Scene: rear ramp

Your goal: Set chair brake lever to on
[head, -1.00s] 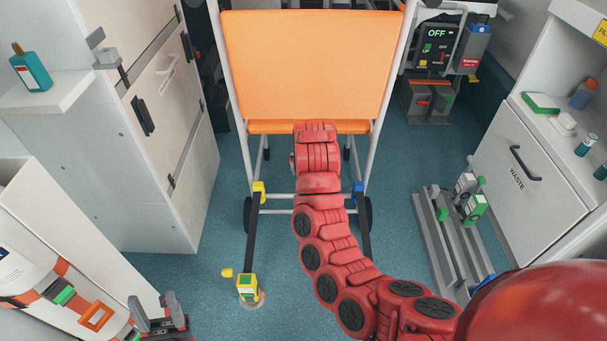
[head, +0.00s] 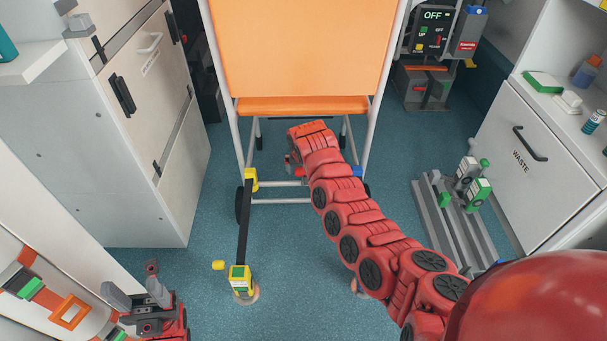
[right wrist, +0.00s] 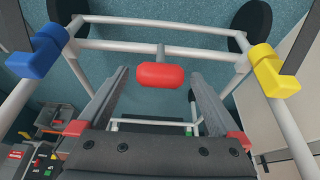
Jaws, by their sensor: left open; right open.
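The chair (head: 300,50) stands ahead with an orange back and seat and a pale tube frame. A red rounded lever end on a short grey stem, likely the brake lever (right wrist: 160,76), shows in the right wrist view near the frame's crossbar. My right gripper (right wrist: 157,84) is open, with a finger on each side of the red end and gaps beside it. In the head view my right arm covers most of that gripper. My left gripper (head: 137,292) is open and empty at the lower left, away from the chair.
Yellow (head: 250,180) and blue (right wrist: 37,52) clips sit on the chair frame. A black strap runs to a yellow-green floor fitting (head: 240,279). A grey rail rack (head: 450,220) and waste cabinet (head: 530,150) stand right, a white cabinet (head: 100,150) left.

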